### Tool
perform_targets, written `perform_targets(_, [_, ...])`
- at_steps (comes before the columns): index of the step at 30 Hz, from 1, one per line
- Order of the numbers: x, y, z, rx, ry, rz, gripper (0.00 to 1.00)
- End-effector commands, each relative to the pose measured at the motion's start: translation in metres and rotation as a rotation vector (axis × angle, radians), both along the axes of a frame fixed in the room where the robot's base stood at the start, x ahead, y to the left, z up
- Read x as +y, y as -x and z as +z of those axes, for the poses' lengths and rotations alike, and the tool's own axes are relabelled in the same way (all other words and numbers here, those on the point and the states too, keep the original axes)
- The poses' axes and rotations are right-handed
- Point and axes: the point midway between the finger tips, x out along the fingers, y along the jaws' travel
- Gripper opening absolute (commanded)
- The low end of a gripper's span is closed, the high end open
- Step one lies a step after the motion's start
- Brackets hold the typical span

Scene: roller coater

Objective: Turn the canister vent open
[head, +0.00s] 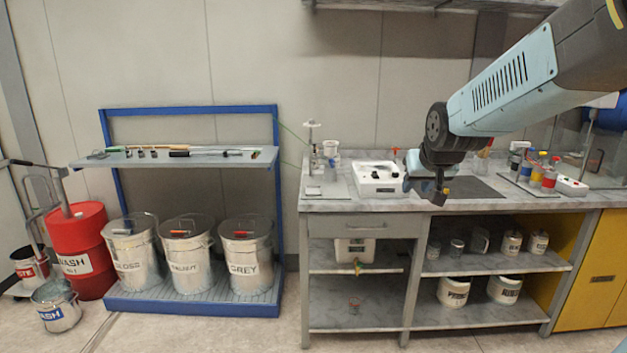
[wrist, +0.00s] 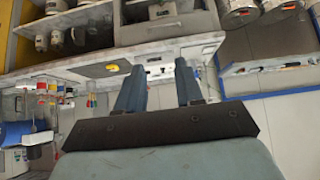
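A white canister (head: 355,250) with a small yellow and green tap (head: 357,267) at its front stands on the shelf under the bench drawer. Its upper part is close under the drawer, and I cannot make out a vent on it. It also seems to show in the wrist view (wrist: 162,11), beyond the drawer front.
The bench top (head: 325,203) carries a white tray (head: 379,178), a small stand (head: 312,145) and coloured bottles (head: 549,172). The drawer (head: 362,226) is shut. Labelled pails and a red drum (head: 80,250) stand at left. The floor before the bench looks clear.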

Motion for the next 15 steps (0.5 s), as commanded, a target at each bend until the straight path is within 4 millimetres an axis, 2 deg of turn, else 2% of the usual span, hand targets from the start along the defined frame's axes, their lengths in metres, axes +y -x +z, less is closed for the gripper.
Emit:
perform_targets(1, [0.000, 0.018, 0.005, 0.011, 0.000, 0.000, 0.36])
perform_targets(7, [-0.001, 0.087, 0.011, 0.082, 0.000, -0.002, 0.36])
perform_targets(15, [-0.002, 0.177, 0.006, 0.178, 0.000, -0.005, 0.36])
